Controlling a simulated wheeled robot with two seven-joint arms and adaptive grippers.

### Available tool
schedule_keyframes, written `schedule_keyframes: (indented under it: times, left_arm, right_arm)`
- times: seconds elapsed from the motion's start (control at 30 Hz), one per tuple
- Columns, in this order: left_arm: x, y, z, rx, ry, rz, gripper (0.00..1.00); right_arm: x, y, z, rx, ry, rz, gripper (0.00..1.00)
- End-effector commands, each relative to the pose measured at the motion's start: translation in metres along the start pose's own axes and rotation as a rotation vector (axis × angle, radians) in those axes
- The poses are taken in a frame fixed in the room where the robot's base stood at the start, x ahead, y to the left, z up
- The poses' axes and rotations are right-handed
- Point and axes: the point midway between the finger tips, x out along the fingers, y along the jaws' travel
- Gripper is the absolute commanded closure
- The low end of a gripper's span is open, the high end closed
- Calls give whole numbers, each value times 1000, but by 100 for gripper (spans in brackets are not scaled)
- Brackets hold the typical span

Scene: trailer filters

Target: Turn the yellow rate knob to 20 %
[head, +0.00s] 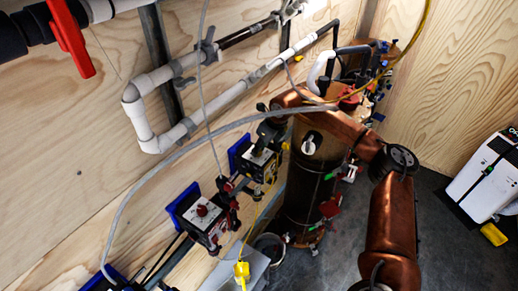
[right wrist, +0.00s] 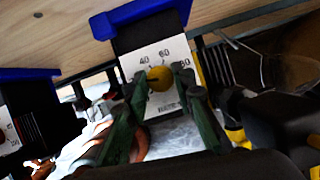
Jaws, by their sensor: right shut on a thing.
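The yellow rate knob (right wrist: 160,78) sits on a white dial plate (right wrist: 174,54) in the right wrist view. The marks 40, 60 and 80 show around its upper side; the lower marks are hidden or unreadable. A dark line on the knob points left, below the 40. My right gripper (right wrist: 168,91) is shut on the knob, with its green fingers on either side. In the head view my right gripper (head: 268,137) is at the pump with a white face (head: 257,159), and the knob is hidden there. My left gripper is not in view.
A second pump with a red knob (head: 203,211) stands nearer on a blue bracket (head: 182,202). A grey hose (head: 150,172) arcs across the view. White pipes (head: 205,108) run along the wooden wall. A yellow connector (head: 242,270) hangs below. Dark floor (head: 450,250) is open at right.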

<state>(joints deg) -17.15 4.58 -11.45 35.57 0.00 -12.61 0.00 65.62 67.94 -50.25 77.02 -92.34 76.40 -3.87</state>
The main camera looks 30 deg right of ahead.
Motion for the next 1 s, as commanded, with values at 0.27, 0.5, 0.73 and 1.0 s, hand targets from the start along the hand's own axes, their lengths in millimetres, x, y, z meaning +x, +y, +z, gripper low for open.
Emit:
schedule_keyframes:
  times: [0.27, 0.5, 0.73, 1.0]
  left_arm:
    - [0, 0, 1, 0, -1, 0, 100]
    - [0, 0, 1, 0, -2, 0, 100]
    - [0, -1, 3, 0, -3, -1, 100]
    - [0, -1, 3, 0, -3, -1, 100]
  right_arm:
    - [0, -1, 1, 1, -2, -2, 76]
    - [0, 0, 0, 1, -1, -1, 60]
    - [0, 0, 0, 1, -1, -1, 60]
    - [-26, -1, 1, 1, -3, -3, 60]
